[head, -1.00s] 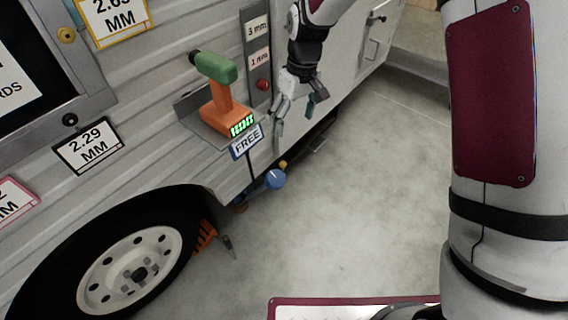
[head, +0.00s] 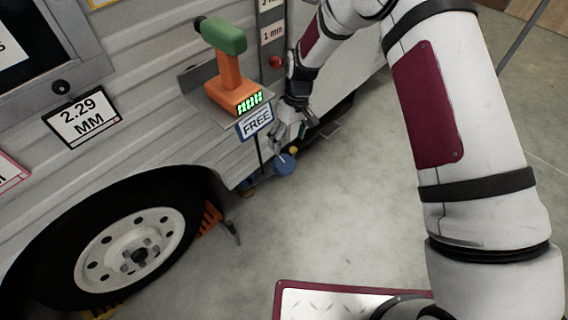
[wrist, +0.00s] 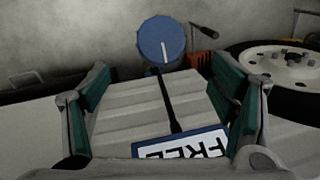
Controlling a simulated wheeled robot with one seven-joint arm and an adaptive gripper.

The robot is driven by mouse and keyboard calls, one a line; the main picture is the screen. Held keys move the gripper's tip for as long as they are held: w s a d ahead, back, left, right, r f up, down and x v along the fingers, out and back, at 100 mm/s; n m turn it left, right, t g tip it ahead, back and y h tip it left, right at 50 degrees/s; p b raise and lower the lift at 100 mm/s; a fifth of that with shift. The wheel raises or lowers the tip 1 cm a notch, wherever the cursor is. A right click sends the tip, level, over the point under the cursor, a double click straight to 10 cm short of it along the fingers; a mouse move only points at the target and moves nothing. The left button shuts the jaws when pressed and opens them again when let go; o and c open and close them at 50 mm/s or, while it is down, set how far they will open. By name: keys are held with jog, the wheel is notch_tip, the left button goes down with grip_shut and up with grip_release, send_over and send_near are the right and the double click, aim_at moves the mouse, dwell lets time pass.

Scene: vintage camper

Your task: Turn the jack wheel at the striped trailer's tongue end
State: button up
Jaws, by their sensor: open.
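A round blue wheel (head: 285,164) with a white line on its face sits low at the trailer's (head: 150,125) lower edge, below the FREE sign (head: 256,121). I take it as the jack wheel. It also shows in the wrist view (wrist: 161,42), top centre, beyond my fingertips, at the end of a thin dark rod. My gripper (head: 287,136) is just above the wheel in the head view, open and apparently empty. In the wrist view its green-padded fingers (wrist: 160,78) stand wide apart on both sides of the rod, short of the wheel. Contact is not visible.
An orange and green drill-like tool (head: 229,72) stands on a small shelf above the sign. A red button (head: 275,62) is beside it. The trailer's tyre (head: 40,262) and an orange chock (head: 208,218) are to the left. The concrete floor (head: 330,220) is clear.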

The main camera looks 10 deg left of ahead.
aim_at(284, 160)
jog(key=f, duration=0.3)
jog(key=s+f+b, duration=0.1)
jog(key=f, duration=0.3)
jog(key=a+f+b, duration=0.1)
jog(key=f, duration=0.2)
jog(key=shift+s+a+f, duration=0.1)
jog(key=shift+s+f, duration=0.05)
jog(key=shift+f, duration=0.2)
jog(key=c, duration=1.1)
